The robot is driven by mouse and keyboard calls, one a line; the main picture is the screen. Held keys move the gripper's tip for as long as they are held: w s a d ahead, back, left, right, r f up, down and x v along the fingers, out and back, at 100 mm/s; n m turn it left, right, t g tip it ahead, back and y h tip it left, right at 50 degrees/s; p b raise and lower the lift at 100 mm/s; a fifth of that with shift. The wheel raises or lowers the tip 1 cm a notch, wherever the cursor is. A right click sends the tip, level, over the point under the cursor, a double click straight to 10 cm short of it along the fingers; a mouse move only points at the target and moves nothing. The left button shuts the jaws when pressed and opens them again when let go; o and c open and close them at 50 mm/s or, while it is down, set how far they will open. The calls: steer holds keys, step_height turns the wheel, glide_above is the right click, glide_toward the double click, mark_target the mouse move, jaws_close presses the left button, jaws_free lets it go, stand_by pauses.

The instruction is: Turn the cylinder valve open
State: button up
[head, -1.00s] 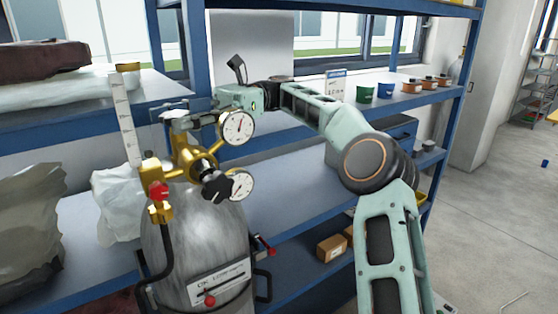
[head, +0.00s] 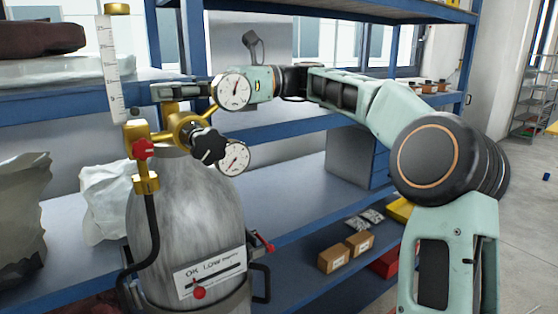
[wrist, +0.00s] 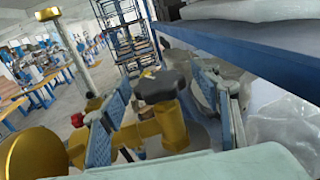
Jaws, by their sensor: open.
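A grey gas cylinder (head: 187,215) stands upright before the shelf. Brass fittings (head: 178,130) sit on its top with two round gauges. A black lobed knob (head: 208,146) faces the head camera. My gripper (head: 168,91) reaches in from the right above the fittings, partly hidden behind the upper gauge (head: 234,90). In the wrist view my gripper (wrist: 160,78) is open, and a black knob (wrist: 160,86) on a brass stem appears between its fingers. I cannot tell whether the fingers touch it, or whether it is the knob seen from the head.
A clear flow tube (head: 108,70) and a red knob (head: 143,149) stand close left of the fittings. A black hose (head: 153,225) runs down the cylinder. White bags (head: 105,195) lie behind. The blue shelf (head: 300,180) runs close behind the cylinder.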

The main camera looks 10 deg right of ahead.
steer(key=shift+f+m+t+b, duration=0.3)
steer(key=shift+m+t+b, duration=0.6)
steer(key=shift+b, duration=1.55)
